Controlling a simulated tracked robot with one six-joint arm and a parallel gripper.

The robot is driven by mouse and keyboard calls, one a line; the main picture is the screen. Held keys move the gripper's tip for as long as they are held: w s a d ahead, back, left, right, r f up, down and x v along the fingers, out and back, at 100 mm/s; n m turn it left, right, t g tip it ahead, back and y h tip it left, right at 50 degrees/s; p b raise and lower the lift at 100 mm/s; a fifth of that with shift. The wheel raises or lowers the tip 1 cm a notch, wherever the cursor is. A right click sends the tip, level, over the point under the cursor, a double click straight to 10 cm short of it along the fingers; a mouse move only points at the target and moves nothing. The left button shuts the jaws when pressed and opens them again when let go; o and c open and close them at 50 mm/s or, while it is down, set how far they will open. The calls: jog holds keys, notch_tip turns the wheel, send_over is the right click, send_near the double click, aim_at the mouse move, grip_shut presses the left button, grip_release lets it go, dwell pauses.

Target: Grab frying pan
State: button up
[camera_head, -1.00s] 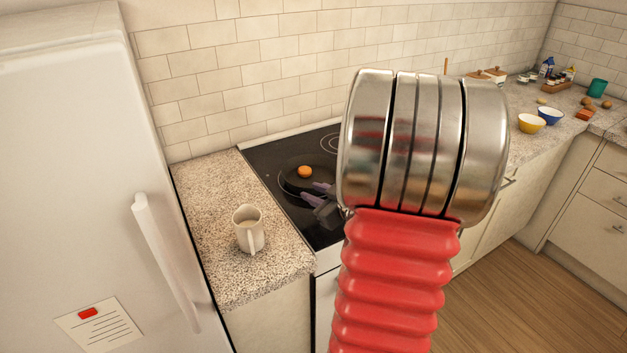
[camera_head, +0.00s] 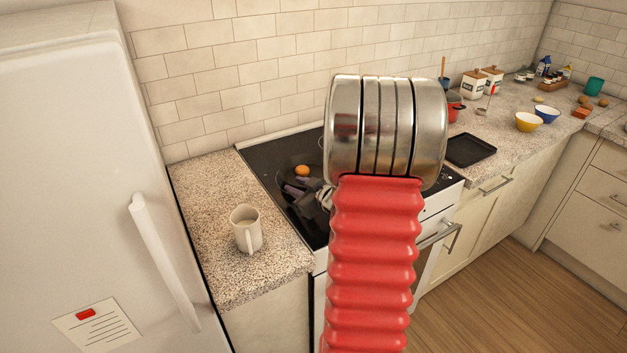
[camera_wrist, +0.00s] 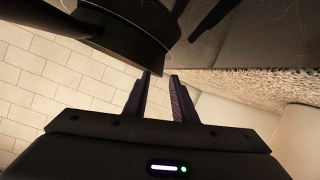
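The dark frying pan (camera_head: 287,176) sits on the black stovetop with a round orange item (camera_head: 302,170) in it. In the head view my gripper (camera_head: 295,190) is over the near side of the pan and hides part of it. In the wrist view, the gripper fingers (camera_wrist: 161,77) are apart with nothing between them. A dark round pan body (camera_wrist: 140,25) is just beyond the fingertips there, and a dark handle (camera_wrist: 30,18) runs to the upper left. I cannot tell if the fingers touch the pan.
A white mug (camera_head: 246,230) stands on the granite counter (camera_head: 205,200) left of the stove, by the fridge (camera_head: 75,180). To the right are a red pot (camera_head: 454,106), a black tray (camera_head: 470,150), canisters (camera_head: 474,84) and bowls (camera_head: 528,122). My arm blocks part of the stove.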

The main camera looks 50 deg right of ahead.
aim_at(288, 183)
dwell(0.3)
jog(key=shift+x, duration=2.75)
jog(key=shift+c, duration=0.7)
grip_shut()
